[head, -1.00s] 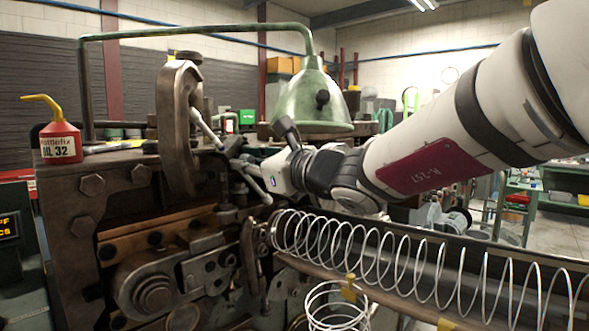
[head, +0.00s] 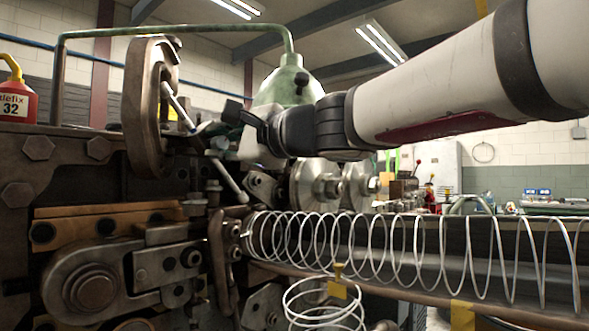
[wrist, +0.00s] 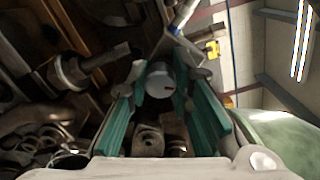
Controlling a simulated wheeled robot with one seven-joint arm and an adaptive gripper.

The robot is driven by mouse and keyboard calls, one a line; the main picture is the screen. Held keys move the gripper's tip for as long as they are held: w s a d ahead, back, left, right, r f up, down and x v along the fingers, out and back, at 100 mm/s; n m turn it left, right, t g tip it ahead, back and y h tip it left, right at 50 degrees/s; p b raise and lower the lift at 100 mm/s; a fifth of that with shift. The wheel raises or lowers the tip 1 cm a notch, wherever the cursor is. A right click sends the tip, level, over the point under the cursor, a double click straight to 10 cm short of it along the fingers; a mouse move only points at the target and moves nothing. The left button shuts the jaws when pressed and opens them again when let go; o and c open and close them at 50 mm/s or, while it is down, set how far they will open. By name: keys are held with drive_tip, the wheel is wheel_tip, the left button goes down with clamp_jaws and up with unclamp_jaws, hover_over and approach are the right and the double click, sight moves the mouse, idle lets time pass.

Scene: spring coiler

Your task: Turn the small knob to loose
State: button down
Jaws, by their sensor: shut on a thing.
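The small knob (wrist: 159,79) is a pale round cap with a short red mark, seen end-on in the wrist view. My gripper (wrist: 160,72) has teal finger pads on either side of it and is shut on it. The red mark points to the right in that view. In the head view my gripper (head: 222,143) is at the upper part of the coiling machine (head: 60,200), beside a curved brown metal arm (head: 145,108). There I cannot make out the knob clearly, and no loose or tight label is readable.
Bright rods with ball ends (head: 230,182) stick out close to my gripper. A long wire spring (head: 400,245) runs right from the machine, with a loose coil (head: 322,303) below. A green lamp shade (head: 290,88) hangs behind my wrist. A red oil bottle (head: 17,100) stands at left.

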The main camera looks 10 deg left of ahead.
drive_tip(key=n+b, duration=0.3)
drive_tip(key=shift+f+n+b, duration=0.15)
drive_tip(key=shift+n+b, duration=1.25)
drive_tip(key=shift+n, duration=0.2)
drive_tip(key=shift+s, duration=0.1)
drive_tip(key=shift+a, duration=0.1)
drive_tip(key=c, duration=1.4)
unclamp_jaws()
drive_tip(key=v, duration=1.2)
